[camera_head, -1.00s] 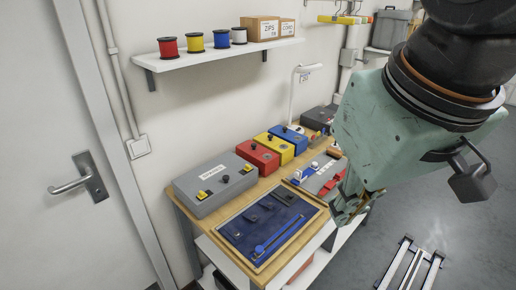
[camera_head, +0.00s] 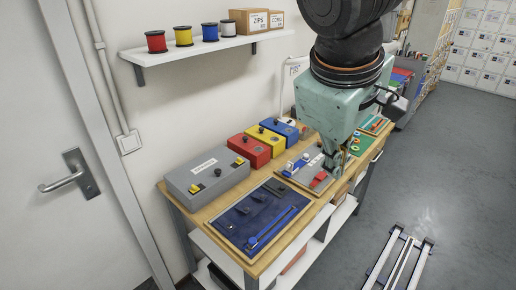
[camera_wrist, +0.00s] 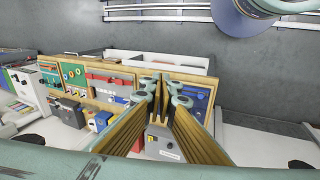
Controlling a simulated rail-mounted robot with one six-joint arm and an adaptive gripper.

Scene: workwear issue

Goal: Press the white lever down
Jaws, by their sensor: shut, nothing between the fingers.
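My gripper (camera_head: 334,163) is in front of the workbench (camera_head: 268,262) in the head view, pointing down with its fingers together, over or in front of the right part of a grey board (camera_head: 291,178). The board carries blue, white and red fittings. A small white part (camera_head: 306,157) on it may be the white lever, but it is too small to be sure. The gripper hides the board's right side. In the wrist view the fingertips (camera_wrist: 160,82) are close together with nothing visible between them. I cannot tell whether they touch anything.
A grey box with yellow buttons (camera_head: 205,178) and red (camera_head: 250,150), yellow (camera_head: 268,138) and blue (camera_head: 282,128) boxes line the wall side. A dark blue board (camera_head: 235,222) lies nearest. A shelf with spools (camera_head: 195,46) hangs above.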

